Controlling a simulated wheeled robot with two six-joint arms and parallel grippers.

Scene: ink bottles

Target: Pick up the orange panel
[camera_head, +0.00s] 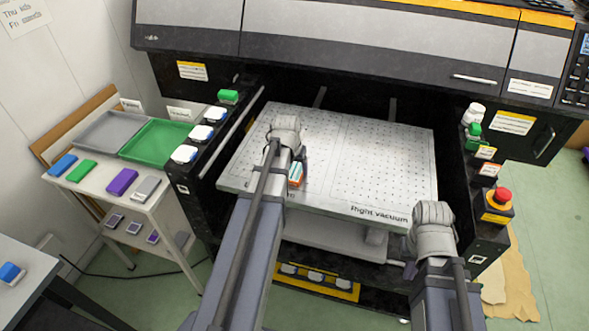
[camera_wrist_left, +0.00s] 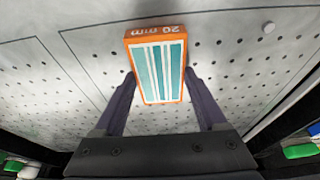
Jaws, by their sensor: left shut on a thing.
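The orange panel (camera_wrist_left: 157,72) is a small block with an orange rim, teal and white stripes and "20 mm" on its end. In the left wrist view it lies between the two fingers of my left gripper (camera_wrist_left: 161,76), which is shut on it. It also shows in the head view (camera_head: 296,174), partly hidden by my left arm, over the left part of the perforated vacuum bed (camera_head: 370,155). I cannot tell whether it still touches the bed. My right arm is at the bed's front right corner; its gripper fingers do not show.
The printer body (camera_head: 340,45) stands behind the bed. A cart with a green tray (camera_head: 155,139) stands at left. The bed's right part is clear.

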